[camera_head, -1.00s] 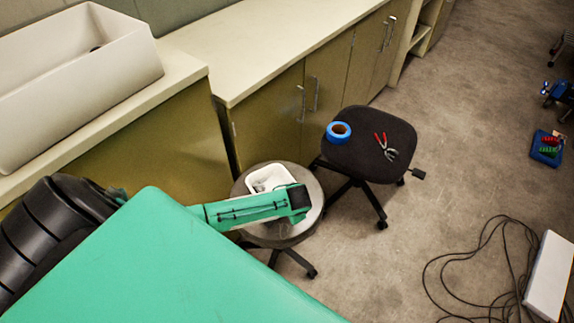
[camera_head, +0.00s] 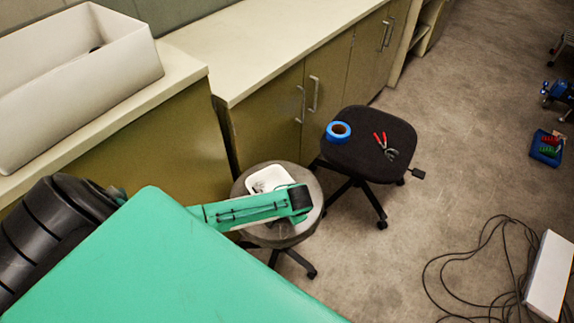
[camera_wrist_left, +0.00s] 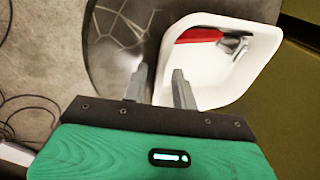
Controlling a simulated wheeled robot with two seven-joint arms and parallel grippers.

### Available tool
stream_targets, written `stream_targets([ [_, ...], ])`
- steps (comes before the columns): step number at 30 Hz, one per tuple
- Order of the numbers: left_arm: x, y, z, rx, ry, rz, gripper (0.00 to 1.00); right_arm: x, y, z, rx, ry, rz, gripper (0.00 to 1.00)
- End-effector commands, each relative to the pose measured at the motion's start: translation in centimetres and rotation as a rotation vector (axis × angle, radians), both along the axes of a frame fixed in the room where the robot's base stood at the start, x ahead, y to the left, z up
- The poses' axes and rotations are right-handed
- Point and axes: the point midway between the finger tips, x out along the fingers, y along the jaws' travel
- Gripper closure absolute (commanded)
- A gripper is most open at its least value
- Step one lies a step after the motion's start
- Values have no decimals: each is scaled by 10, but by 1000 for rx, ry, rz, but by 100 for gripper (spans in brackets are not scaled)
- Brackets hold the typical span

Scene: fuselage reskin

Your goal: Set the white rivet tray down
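The white rivet tray (camera_head: 268,177) is over the round grey stool (camera_head: 312,215) in the head view, its near side hidden by my left arm. It looks level; I cannot see its underside. In the left wrist view the tray (camera_wrist_left: 240,78) holds a red-handled item (camera_wrist_left: 200,35) and grey metal bits. My left gripper (camera_wrist_left: 160,78) has its fingers apart, one on each side of the tray's near wall, with a gap between them. The head view hides the fingertips behind the wrist. My right gripper is not in view.
A black chair seat (camera_head: 365,155) beside the stool carries blue tape (camera_head: 339,131) and red-handled pliers (camera_head: 385,146). Cabinets with a pale counter (camera_head: 250,60) stand behind. Black cable (camera_head: 455,262) and a white box (camera_head: 549,277) lie on the floor at right.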

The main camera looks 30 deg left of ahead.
Motion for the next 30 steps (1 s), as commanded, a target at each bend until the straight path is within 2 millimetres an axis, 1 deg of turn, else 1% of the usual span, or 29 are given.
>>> stream_targets([
  [1, -2, -3, 10, -2, -3, -2, 72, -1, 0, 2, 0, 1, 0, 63],
  [9, -13, -21, 64, -1, -3, -1, 72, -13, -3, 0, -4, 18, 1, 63],
  [13, -17, -27, 82, -1, -2, -1, 72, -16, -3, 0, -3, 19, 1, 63],
  [18, -20, -31, 93, 0, 0, 0, 72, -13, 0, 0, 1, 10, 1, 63],
  [30, -21, -32, 94, 0, 0, 1, 72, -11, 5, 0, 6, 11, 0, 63],
])
